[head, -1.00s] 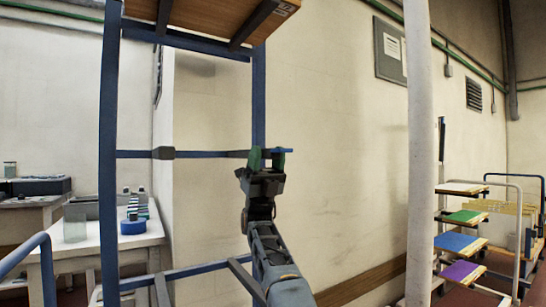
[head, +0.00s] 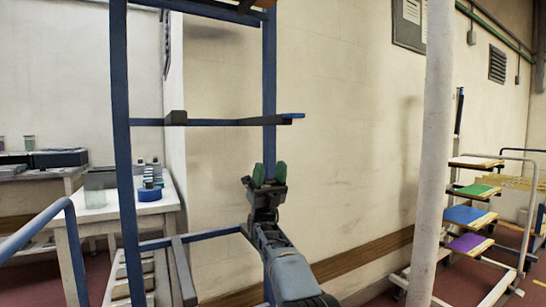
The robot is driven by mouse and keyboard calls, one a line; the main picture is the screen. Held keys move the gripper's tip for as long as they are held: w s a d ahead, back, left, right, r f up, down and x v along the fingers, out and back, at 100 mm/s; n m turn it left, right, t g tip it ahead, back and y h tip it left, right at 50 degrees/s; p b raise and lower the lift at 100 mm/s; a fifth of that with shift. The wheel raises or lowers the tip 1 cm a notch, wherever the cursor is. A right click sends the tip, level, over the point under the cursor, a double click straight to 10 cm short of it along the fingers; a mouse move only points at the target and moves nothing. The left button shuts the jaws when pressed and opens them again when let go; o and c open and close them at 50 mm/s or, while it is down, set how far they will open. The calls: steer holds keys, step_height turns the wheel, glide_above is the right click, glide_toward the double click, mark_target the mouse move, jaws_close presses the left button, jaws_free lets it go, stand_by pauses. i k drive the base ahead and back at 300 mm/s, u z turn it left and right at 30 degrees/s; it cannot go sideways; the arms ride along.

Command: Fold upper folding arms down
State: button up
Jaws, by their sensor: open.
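A blue rack frame (head: 121,160) stands ahead of me. A blue crossbar (head: 222,122) runs between its posts, with a dark folding arm (head: 176,118) on its left and another dark, blue-tipped folding arm (head: 290,118) at its right end. Both look roughly level and stick out toward me; the left one is seen nearly end-on. My gripper (head: 269,174) has green fingers pointing up. It is open and empty, below the right folding arm and apart from it in the picture, in front of the right post. Its depth from the post is hard to tell.
Lower arms (head: 183,268) stand out from a lower bar of the rack. A pale column (head: 433,150) rises to the right, with a trolley of coloured boards (head: 468,215) beyond it. A white table (head: 165,202) with small items stands at left.

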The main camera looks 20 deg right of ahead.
mark_target(175, 118)
steer(key=k, duration=1)
